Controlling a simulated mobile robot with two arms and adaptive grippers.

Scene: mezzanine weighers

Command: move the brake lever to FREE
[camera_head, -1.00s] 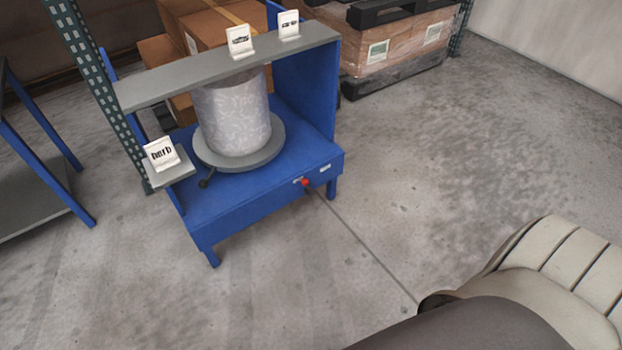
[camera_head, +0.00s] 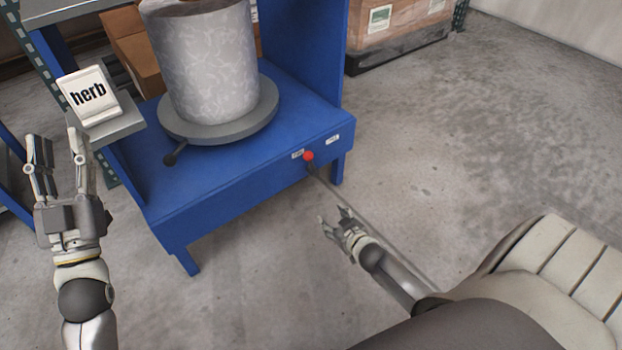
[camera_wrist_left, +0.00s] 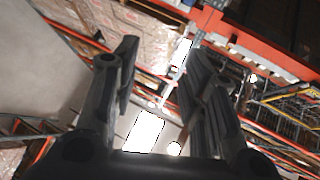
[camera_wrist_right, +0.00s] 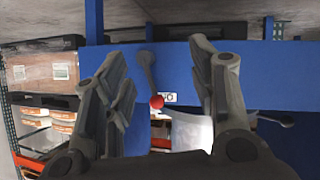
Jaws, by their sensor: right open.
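The brake lever with its red knob (camera_head: 308,156) is on the front panel of the blue stand (camera_head: 240,172). The knob sits close to the left one of two small white labels, and the other label (camera_head: 333,139) is further right. Their text is too small to read in the head view. In the right wrist view the red knob (camera_wrist_right: 157,101) and grey lever arm show between my fingers, beside a partly hidden label. My right gripper (camera_head: 333,216) is open and empty, below and in front of the knob, apart from it. My left gripper (camera_head: 58,150) is open and empty at the left.
A patterned grey roll (camera_head: 205,60) stands on a round grey turntable (camera_head: 220,127) on the stand. A dark-tipped handle (camera_head: 176,154) sticks out from the turntable. A "herb" sign (camera_head: 88,95) on a side shelf is close to my left gripper. The floor to the right is clear.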

